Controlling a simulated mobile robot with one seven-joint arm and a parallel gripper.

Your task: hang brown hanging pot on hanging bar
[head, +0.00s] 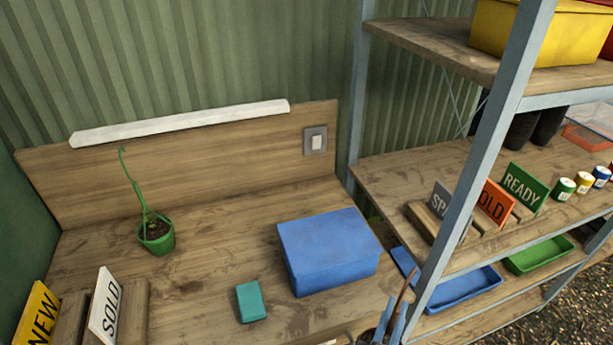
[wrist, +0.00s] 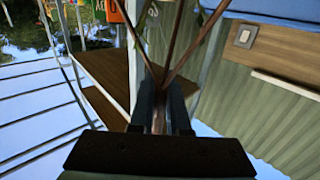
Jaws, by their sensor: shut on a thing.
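My gripper (wrist: 159,112) is shut on the brown hanger strands (wrist: 181,38), which spread out beyond the fingertips in the wrist view. I cannot identify a hanging bar for certain in either view.
The wooden bench (head: 215,275) holds a blue box (head: 328,252), a teal block (head: 251,301), a green potted plant (head: 155,235) and a SOLD sign (head: 105,305). A white strip (head: 180,122) runs along the backboard. A metal-framed shelf (head: 490,150) stands close right of the gripper.

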